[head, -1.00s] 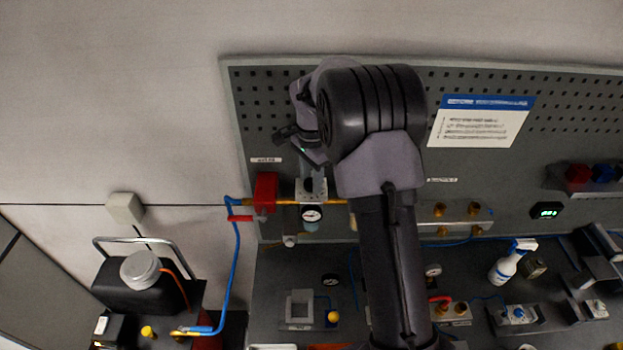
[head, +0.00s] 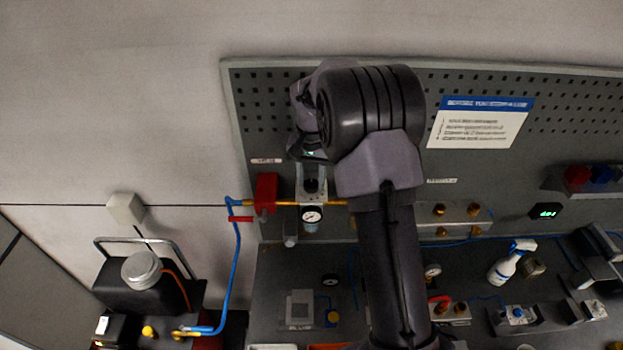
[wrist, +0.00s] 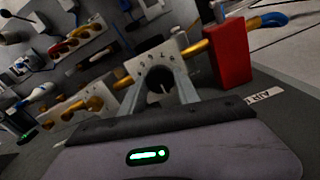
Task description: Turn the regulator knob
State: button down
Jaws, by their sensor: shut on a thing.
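The regulator is a pale block (head: 313,215) with a round gauge on its front, set in the brass pipe line on the pegboard. Its dark knob (head: 311,186) is on top. My gripper (head: 312,180) comes down from above and is shut on the knob. In the wrist view the two fingers of my gripper (wrist: 160,88) stand on either side of the dark round knob (wrist: 158,80). The regulator's pale top face (wrist: 150,64) with small marks shows beyond it.
A red valve block (head: 266,190) stands just left of the regulator, and a blue hose (head: 237,270) hangs from the pipe. A brass-fitted manifold (head: 455,212) is to the right. The bench below holds a spray bottle (head: 508,262) and several small devices.

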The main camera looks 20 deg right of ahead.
aim_at(312, 183)
dwell(0.4)
jog(key=c, duration=0.9)
grip_release()
notch_tip(312, 183, up, 18)
jog(key=shift+f+p, duration=0.25)
jog(key=shift+p, duration=0.15)
jog(key=shift+f, duration=0.1)
